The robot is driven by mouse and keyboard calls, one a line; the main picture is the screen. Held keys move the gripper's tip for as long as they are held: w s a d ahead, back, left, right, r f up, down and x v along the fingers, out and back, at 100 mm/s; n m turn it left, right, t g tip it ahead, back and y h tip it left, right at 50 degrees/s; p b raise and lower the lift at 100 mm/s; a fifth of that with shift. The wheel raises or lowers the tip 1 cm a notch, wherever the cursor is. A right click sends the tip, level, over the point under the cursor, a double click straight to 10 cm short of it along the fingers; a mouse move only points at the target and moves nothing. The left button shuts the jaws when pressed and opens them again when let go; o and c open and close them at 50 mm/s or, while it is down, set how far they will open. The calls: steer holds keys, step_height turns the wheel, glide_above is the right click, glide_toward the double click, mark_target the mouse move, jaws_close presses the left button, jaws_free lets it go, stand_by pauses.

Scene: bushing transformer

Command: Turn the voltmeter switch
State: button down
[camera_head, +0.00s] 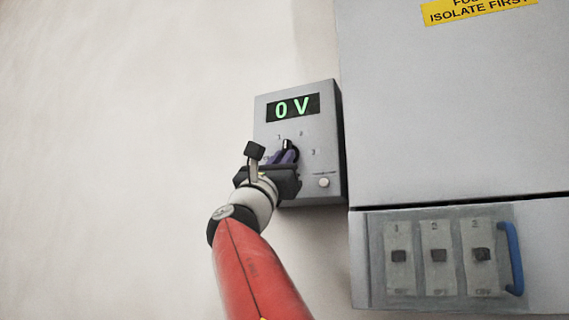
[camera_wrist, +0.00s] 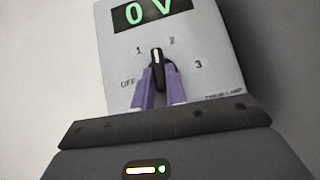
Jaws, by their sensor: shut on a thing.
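The voltmeter (camera_head: 265,120) is a grey wall box with a green display (camera_head: 292,106) reading "0 V". Its black switch knob (camera_wrist: 157,56) has a white pointer line, with the marks OFF, 1, 2 and 3 around it. In the wrist view the pointer stands roughly upward, between 1 and 2. My gripper (camera_wrist: 161,76) has its purple fingers on either side of the knob and is shut on it. The gripper also shows in the head view (camera_head: 284,152), where it partly covers the knob and the OFF mark.
A round white button (camera_head: 323,182) sits at the voltmeter's lower right. A large grey cabinet (camera_head: 440,110) with a yellow warning label (camera_head: 478,10) stands close on the right. Below it are three switches (camera_head: 438,256) and a blue handle (camera_head: 511,258). Bare wall lies on the left.

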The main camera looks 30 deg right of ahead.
steer(key=shift+w+a+r+m+g+h+p, duration=0.15)
steer(key=shift+m+g+h+p, duration=0.35)
steer(key=shift+m+g, duration=1.15)
steer(key=shift+w+a+m+g+h+p, duration=0.1)
steer(key=shift+m+g+h+p, duration=0.4)
steer(key=shift+m+g, duration=1.15)
steer(key=shift+w+a+r+m+g+h+p, duration=0.15)
steer(key=shift+m+g+h+p, duration=0.35)
steer(key=shift+m+g, duration=1.15)
steer(key=shift+d+f+m, duration=0.1)
steer(key=shift+f+m, duration=0.05)
steer(key=shift+m, duration=0.6)
steer(key=c, duration=1.4)
jaws_free()
steer(key=shift+c, duration=0.2)
steer(key=b+v, duration=0.3)
steer(key=v, duration=0.5)
